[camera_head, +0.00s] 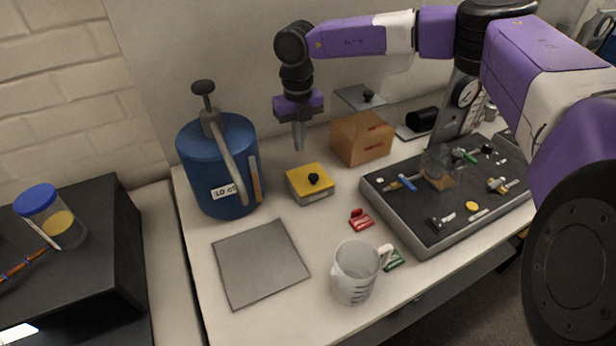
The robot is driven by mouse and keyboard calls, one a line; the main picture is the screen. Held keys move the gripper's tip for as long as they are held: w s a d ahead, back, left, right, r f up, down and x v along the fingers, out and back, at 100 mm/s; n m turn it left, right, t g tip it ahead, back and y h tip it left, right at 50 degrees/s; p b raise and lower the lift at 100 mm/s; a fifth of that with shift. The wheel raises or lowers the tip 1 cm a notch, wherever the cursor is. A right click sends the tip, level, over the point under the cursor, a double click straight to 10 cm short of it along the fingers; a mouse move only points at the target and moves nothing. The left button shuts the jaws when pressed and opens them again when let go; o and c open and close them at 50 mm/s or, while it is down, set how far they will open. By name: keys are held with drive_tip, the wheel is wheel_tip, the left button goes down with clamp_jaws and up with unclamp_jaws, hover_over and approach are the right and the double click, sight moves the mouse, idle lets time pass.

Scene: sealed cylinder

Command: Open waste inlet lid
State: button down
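No part in view is plainly marked as the waste inlet lid. A small grey box with a yellow top (309,179) and a black knob stands on the table; the top lies flat on it. A grey plate with a black knob (361,97) is at the back, behind a brown box. A blue cylinder (207,167) with a label, a bent grey handle and a black knob on top stands at the left. My gripper (299,145) points down in the air above and behind the yellow-topped box, apart from it. Its fingers look like one narrow column, with nothing visible in them.
A brown box (361,138) stands behind the yellow-topped box. A dark tray (403,222) of small parts is at the right. A measuring jug (354,272), a red piece (361,220) and a grey mat (260,264) are in front. A blue-lidded jar (50,217) stands far left.

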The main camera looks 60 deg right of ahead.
drive_tip(key=shift+w+d, duration=0.2)
drive_tip(key=shift+w, duration=0.15)
drive_tip(key=shift+w+d+f+b, duration=0.35)
drive_tip(key=shift+w+d+b, duration=0.2)
drive_tip(key=shift+w, duration=0.25)
drive_tip(key=c, duration=1.2)
unclamp_jaws()
drive_tip(key=shift+c, duration=0.2)
wheel_tip(320, 180, up, 7)
drive_tip(key=p, duration=0.4)
drive_tip(key=shift+s, duration=0.1)
